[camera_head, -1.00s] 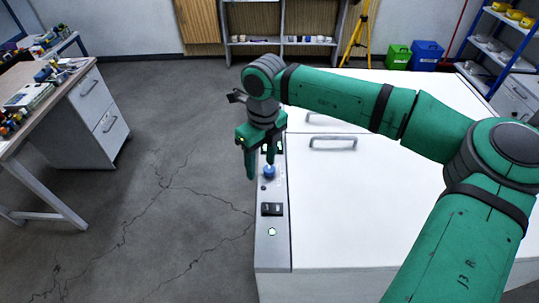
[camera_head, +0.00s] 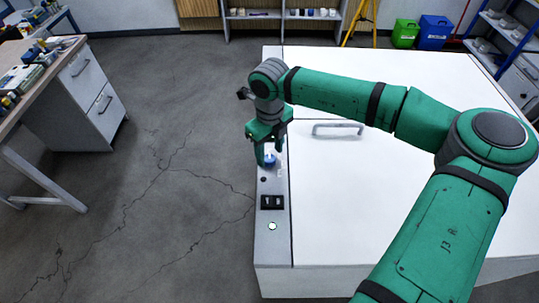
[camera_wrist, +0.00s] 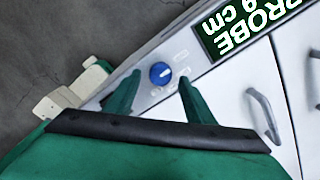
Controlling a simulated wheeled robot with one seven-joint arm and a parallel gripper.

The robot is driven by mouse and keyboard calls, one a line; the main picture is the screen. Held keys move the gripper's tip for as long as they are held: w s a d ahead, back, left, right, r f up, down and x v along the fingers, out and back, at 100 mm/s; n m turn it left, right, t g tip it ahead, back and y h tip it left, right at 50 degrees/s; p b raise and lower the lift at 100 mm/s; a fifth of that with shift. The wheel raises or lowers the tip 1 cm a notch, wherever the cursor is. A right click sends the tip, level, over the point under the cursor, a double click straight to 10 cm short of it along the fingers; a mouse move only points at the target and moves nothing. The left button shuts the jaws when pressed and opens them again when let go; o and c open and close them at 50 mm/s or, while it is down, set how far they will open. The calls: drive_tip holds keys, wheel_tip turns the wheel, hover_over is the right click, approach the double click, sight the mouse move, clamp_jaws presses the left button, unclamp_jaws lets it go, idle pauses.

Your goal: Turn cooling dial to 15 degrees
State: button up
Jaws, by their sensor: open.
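The cooling dial is a small blue knob (camera_wrist: 160,73) with a white pointer mark, on the grey control strip of a white chest unit. In the head view the blue knob (camera_head: 269,160) shows just below my gripper (camera_head: 270,158). In the wrist view my gripper (camera_wrist: 153,100) is open, with one green finger on each side of the knob's near side. The fingers look apart from the knob; their exact height above it is hard to tell. The scale markings around the knob are too small to read.
A black switch block (camera_head: 272,202) and a round pale button (camera_head: 272,226) lie along the strip. Lid handles (camera_head: 338,129) rise from the white top. Open floor lies left.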

sight(270, 161)
drive_tip(key=shift+f, duration=1.25)
drive_tip(key=shift+c, duration=0.7)
drive_tip(key=c, duration=0.9)
drive_tip(key=shift+m, duration=0.4)
drive_tip(key=m, duration=0.3)
drive_tip(key=shift+m, duration=2.4)
